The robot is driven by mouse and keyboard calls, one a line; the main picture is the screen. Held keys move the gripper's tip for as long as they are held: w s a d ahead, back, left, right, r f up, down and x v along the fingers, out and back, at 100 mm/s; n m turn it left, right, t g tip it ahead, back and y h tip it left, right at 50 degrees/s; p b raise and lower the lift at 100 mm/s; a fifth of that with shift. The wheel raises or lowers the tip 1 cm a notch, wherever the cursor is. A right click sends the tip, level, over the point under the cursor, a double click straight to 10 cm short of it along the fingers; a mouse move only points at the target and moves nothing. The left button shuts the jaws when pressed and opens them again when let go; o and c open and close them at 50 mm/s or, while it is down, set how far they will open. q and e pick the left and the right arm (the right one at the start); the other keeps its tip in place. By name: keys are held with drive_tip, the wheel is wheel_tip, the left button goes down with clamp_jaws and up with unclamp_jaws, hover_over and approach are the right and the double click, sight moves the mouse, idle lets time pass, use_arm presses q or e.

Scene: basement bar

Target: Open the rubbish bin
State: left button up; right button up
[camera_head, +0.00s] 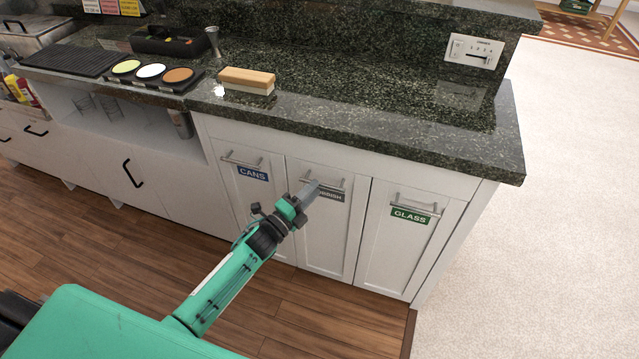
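The rubbish bin front (325,232) is the middle of three white panels under the dark stone counter. It looks flush with its neighbours, so it stands shut. Its grey label, partly covered, shows the end of the word RUBBISH. Its metal bar handle (335,184) runs across the top of the panel. My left gripper (314,187) reaches up from the lower left, with its grey fingertips at the left part of this handle. I cannot tell whether the fingers are around the bar or only in front of it. My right gripper is not in view.
The CANS panel (244,195) is on the left and the GLASS panel (392,250) on the right, each with a bar handle. A sponge-like block (246,80) lies on the counter (350,115) above. The wooden floor (300,310) in front is clear.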

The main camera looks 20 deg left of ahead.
use_arm(q)
drive_tip(key=shift+x, duration=1.8)
clamp_jaws()
